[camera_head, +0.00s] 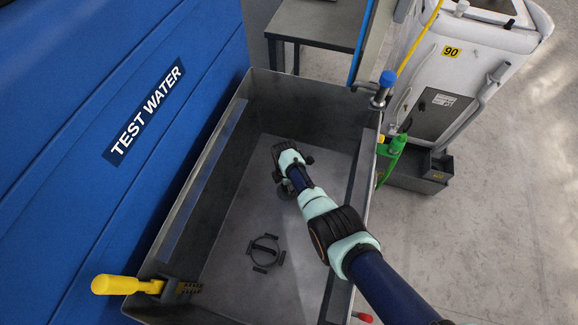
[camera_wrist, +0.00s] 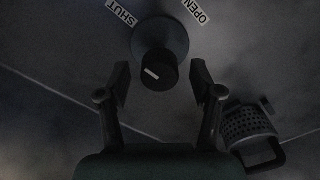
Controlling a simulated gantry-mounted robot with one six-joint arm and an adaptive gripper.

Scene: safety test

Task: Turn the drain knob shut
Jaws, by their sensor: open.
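In the wrist view the dark round drain knob (camera_wrist: 164,72) stands on a wider grey base (camera_wrist: 176,36). It has a short, slanted white mark on the left part of its face. A SHUT label (camera_wrist: 121,13) is up and left of it, an OPEN label (camera_wrist: 196,11) up and right. My gripper (camera_wrist: 160,82) is open, one finger on each side of the knob, with gaps showing on both sides. In the head view my gripper (camera_head: 291,187) is down inside the grey metal basin (camera_head: 222,192); the knob is mostly hidden there.
A perforated basket with a handle (camera_wrist: 250,124) is close to the right finger in the wrist view. A dark ringed fitting (camera_head: 265,252) lies on the basin floor. The basin walls surround my gripper. A yellow-handled lever (camera_head: 125,285) is at the front left corner.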

